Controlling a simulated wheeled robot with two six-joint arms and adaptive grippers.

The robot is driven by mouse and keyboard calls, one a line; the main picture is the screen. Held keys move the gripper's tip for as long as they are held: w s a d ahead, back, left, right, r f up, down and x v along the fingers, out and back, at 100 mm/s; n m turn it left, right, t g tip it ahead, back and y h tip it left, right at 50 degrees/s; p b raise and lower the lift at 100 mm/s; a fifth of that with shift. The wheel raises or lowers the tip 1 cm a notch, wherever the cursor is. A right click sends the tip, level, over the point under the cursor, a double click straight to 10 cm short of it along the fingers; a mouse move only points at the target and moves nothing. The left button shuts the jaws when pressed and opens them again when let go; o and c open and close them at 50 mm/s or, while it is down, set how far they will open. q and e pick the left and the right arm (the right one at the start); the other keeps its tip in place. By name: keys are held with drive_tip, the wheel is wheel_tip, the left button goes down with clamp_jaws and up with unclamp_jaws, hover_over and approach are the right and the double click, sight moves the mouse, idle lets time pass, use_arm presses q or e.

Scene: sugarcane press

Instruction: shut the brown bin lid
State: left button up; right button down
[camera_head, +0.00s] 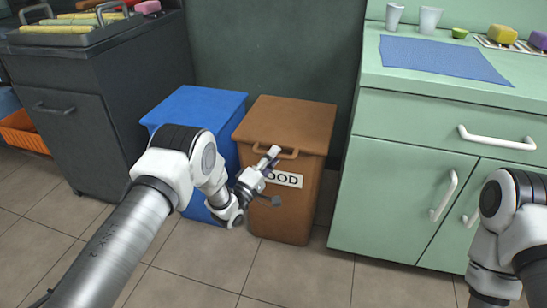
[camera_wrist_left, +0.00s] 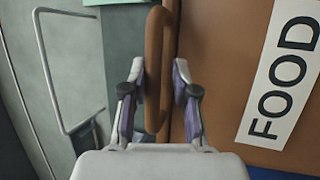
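The brown bin (camera_head: 285,215) stands on the floor with a FOOD label on its front. Its lid (camera_head: 295,120) lies flat over the top and looks closed. A loop handle (camera_head: 290,153) sticks out at the lid's front edge. In the left wrist view the handle (camera_wrist_left: 156,75) runs between the two fingers of the left gripper (camera_wrist_left: 160,72), with some gap visible; the fingers look apart. My right arm shows at the lower right; its gripper is out of view.
A blue bin (camera_head: 195,105) stands close to the left of the brown bin. A green cabinet (camera_head: 395,195) with white handles is just to the right. A dark cabinet (camera_head: 75,140) is at the left. Tiled floor lies open in front.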

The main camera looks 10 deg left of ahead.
use_arm(q)
drive_tip(key=v, duration=1.2)
drive_tip(key=shift+r, duration=0.1)
